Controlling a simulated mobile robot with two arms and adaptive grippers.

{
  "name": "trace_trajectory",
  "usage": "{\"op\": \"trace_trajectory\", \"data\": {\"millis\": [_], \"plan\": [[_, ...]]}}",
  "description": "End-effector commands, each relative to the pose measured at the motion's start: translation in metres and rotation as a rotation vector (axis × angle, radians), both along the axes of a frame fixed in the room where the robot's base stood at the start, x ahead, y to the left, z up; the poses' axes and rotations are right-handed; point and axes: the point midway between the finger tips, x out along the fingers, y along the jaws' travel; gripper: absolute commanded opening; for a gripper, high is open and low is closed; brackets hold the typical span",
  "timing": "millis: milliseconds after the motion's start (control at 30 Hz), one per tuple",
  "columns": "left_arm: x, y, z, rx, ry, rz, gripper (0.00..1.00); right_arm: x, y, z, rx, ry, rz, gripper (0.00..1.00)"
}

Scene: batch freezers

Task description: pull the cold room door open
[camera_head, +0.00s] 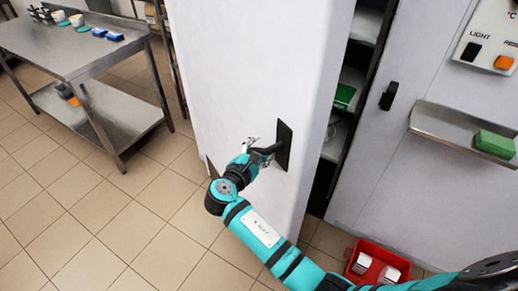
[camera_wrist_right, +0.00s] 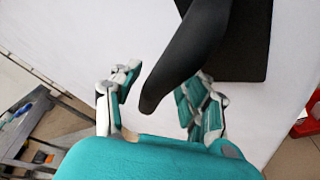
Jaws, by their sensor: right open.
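The cold room door (camera_head: 265,60) is a thick white panel standing ajar, with a dark gap and shelves visible along its right edge. Its black handle (camera_head: 284,145) is on the door's face near that edge. My right gripper (camera_head: 256,150) is at the handle. In the right wrist view the handle (camera_wrist_right: 188,50) reaches down between the spread fingers of my right gripper (camera_wrist_right: 160,95). The fingers are open, one on each side of it; I cannot tell whether they touch it. My left gripper is not in view.
A steel table (camera_head: 60,50) with small containers stands at the left. A red crate (camera_head: 362,280) with white items is on the floor at the lower right. A wall shelf (camera_head: 450,130) holds a green block (camera_head: 494,144). Tiled floor (camera_head: 120,220) left of the door is clear.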

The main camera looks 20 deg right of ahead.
Motion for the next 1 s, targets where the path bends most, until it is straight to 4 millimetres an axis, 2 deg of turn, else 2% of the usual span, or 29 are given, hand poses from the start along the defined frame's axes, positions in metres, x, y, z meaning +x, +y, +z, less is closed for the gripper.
{"op": "trace_trajectory", "data": {"millis": [233,633,967,1000], "plan": [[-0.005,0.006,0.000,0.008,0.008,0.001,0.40,-0.006,0.007,0.003,0.001,-0.001,0.004,0.44],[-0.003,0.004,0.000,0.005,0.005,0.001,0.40,-0.050,0.045,0.014,0.002,0.001,0.001,0.44],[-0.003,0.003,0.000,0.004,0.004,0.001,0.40,-0.054,0.049,0.016,0.000,0.000,-0.001,0.44],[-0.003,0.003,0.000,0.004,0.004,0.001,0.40,-0.054,0.049,0.016,0.000,0.001,-0.001,0.40]]}}
